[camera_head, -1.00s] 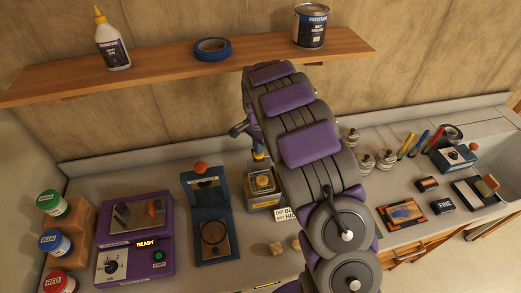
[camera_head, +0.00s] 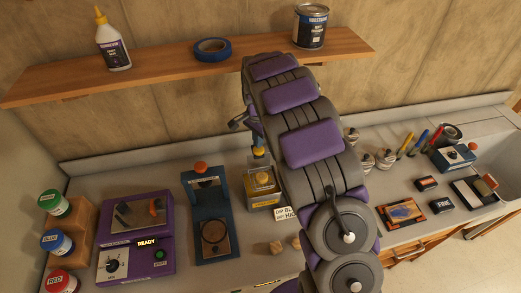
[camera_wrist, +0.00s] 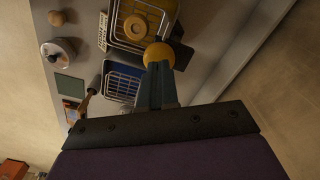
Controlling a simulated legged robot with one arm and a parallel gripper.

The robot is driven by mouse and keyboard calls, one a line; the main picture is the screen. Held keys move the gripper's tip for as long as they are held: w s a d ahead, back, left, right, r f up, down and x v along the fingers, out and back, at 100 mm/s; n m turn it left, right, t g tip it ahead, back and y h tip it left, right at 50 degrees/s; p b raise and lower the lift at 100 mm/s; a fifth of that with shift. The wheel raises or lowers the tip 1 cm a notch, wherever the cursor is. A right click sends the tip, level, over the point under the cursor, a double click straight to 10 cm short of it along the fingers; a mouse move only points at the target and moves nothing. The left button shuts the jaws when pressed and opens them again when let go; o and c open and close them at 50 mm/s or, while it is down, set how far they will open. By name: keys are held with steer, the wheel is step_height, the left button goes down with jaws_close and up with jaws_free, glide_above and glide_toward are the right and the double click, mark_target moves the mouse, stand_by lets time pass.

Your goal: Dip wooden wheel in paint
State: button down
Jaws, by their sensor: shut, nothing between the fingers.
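The wooden wheel (camera_wrist: 137,28) shows as a tan ring in the wire basket of a dip tank (camera_head: 262,200) with yellow on its front. A blue tank with a wire basket (camera_wrist: 123,82) shows in the wrist view; in the body view my arm hides that spot.
A small sign (camera_head: 285,213) starting "DIP BL" stands by the tank. A blue press (camera_head: 213,235), a purple machine reading READY (camera_head: 135,245) and green, blue and red cans (camera_head: 55,243) are left. A shelf (camera_head: 165,72) hangs behind. Tools and boxes fill the right.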

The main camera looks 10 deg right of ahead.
steer(key=shift+r+p, duration=0.7)
steer(key=shift+r, duration=1.85)
